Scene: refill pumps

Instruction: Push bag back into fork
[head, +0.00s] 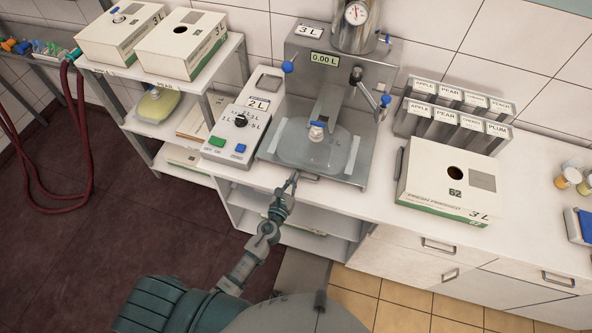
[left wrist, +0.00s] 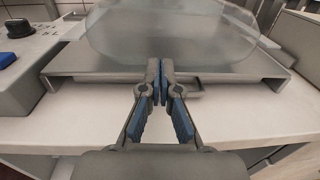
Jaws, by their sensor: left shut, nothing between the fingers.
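A clear, pale bag (head: 312,148) lies on the metal tray of the filling machine (head: 340,85). Its white-and-blue spout cap (head: 317,131) sits at the fork below the filling head. In the left wrist view, the bag's rounded edge (left wrist: 170,35) is just beyond the fingertips. My left gripper (head: 294,176) is at the front edge of the tray, its fingers shut together with nothing between them. In the left wrist view the closed fingertips (left wrist: 160,68) overlap the bag's near edge; I cannot tell whether they touch it. My right gripper is not in view.
A control box (head: 236,130) with a dial and buttons stands left of the machine. A 3 L carton (head: 449,183) stands to the right, with labelled holders (head: 452,115) behind it. Shelves with cartons (head: 181,43) and red hoses (head: 85,150) are at the left.

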